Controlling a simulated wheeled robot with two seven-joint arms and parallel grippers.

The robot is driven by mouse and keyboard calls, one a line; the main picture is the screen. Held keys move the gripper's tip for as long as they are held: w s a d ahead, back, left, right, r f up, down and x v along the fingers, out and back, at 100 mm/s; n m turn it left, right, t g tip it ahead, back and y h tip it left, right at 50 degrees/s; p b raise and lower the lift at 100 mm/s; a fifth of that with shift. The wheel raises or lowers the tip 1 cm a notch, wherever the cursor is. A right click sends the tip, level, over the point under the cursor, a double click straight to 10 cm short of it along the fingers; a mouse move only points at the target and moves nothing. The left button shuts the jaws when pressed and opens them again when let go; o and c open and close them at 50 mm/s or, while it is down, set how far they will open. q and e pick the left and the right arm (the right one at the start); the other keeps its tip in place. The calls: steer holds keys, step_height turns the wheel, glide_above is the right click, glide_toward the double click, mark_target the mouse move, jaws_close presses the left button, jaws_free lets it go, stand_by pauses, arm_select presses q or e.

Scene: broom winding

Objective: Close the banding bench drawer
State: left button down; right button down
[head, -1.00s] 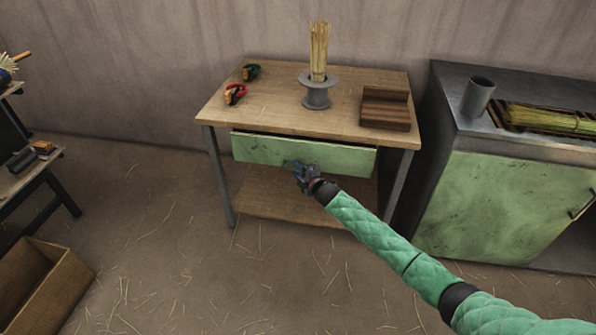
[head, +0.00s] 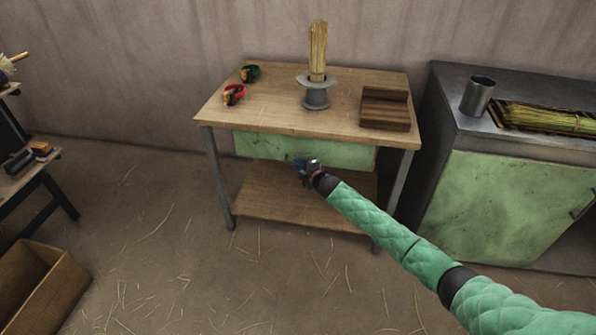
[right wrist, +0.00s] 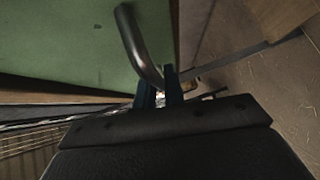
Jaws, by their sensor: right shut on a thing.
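The wooden banding bench (head: 290,105) stands against the wall in the head view. Its green drawer front (head: 262,147) sits under the tabletop, with no gap that I can see between it and the bench. My right gripper (head: 299,163) is at the middle of the drawer front. In the right wrist view its fingers (right wrist: 160,88) are shut on the curved metal drawer handle (right wrist: 138,45), beside the green drawer face (right wrist: 70,45). The inside of the drawer is hidden. My left gripper is not in view.
On the bench stand a spool holder (head: 316,95) with a straw bundle (head: 318,50), red pliers (head: 233,95) and a brown block (head: 385,108). A green cabinet (head: 490,205) stands close on the right. A cardboard box (head: 40,285) is on the floor at left.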

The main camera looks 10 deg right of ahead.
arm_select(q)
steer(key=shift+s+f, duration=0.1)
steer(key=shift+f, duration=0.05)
arm_select(e)
steer(key=shift+w+d+r, duration=0.1)
steer(key=c, duration=1.5)
jaws_free()
steer(key=shift+w, duration=0.1)
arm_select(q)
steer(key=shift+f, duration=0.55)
arm_select(e)
steer(key=v, duration=0.7)
steer(key=shift+s+d, duration=0.15)
steer(key=shift+s, duration=0.2)
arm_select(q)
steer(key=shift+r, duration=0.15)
